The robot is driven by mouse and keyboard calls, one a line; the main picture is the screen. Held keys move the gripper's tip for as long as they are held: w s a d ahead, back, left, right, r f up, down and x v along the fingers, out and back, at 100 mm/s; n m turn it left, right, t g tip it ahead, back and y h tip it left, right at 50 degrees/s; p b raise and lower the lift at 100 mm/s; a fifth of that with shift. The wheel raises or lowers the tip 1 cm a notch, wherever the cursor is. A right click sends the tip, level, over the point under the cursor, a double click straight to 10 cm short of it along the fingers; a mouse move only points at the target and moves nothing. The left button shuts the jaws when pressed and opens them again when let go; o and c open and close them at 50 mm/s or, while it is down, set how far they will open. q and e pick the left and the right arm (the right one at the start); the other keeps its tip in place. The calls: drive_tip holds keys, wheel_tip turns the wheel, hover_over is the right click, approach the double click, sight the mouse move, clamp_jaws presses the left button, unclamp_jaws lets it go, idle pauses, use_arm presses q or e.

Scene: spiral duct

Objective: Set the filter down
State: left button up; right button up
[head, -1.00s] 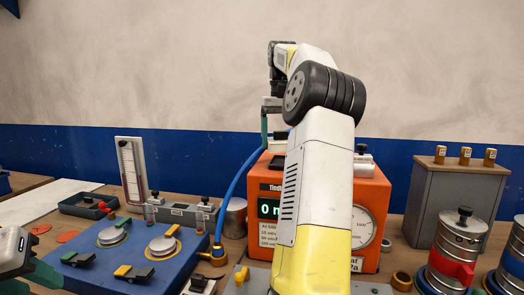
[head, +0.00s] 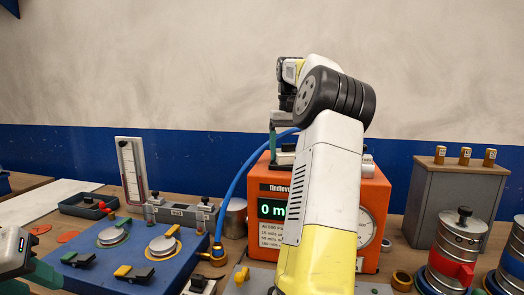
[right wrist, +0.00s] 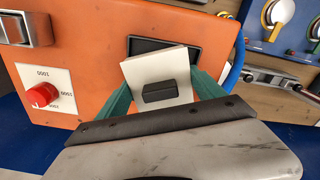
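The filter appears to be the pale square block with a dark raised tab (right wrist: 157,65), in the right wrist view. It sits between the teal fingers of my right gripper (right wrist: 160,88), which look closed on its sides. Behind it is a dark rectangular patch (right wrist: 140,45) on the orange instrument (right wrist: 75,85); contact between block and instrument cannot be judged. In the head view my right gripper (head: 274,152) points down at the left back of the orange instrument (head: 375,200). My left gripper (head: 38,275) is partly in view at the lower left, its finger opening unclear.
A blue hose (head: 235,185) arches beside the instrument's left side. A blue panel (head: 130,262) with knobs lies left, a grey cabinet (head: 455,205) right. Banded metal canisters (head: 452,250) stand at the right front. My right arm hides part of the instrument.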

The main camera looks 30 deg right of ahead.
drive_tip(key=o, duration=0.4)
wheel_tip(320, 180, up, 8)
drive_tip(key=shift+f, duration=0.2)
drive_tip(key=shift+a+r, duration=0.1)
drive_tip(key=shift+r, duration=0.05)
drive_tip(key=s+a+n+t, duration=0.1)
drive_tip(key=s+a+n, duration=0.1)
drive_tip(key=a, duration=0.7)
drive_tip(key=s+a+n+t, duration=0.1)
drive_tip(key=s+a+t, duration=0.15)
drive_tip(key=a, duration=0.75)
drive_tip(key=s+a+f+t, duration=0.1)
drive_tip(key=s+a+f, duration=0.3)
drive_tip(key=s+f, duration=0.1)
drive_tip(key=s+a+f+y, duration=0.1)
drive_tip(key=s+a+f, duration=0.3)
drive_tip(key=s+f, duration=0.1)
drive_tip(key=s+a+f+n+t+y, duration=0.1)
drive_tip(key=s+a+f, duration=0.3)
drive_tip(key=s, duration=0.3)
drive_tip(key=shift+a+f+t, duration=0.15)
drive_tip(key=shift+f+t, duration=0.2)
drive_tip(key=shift+f, duration=0.45)
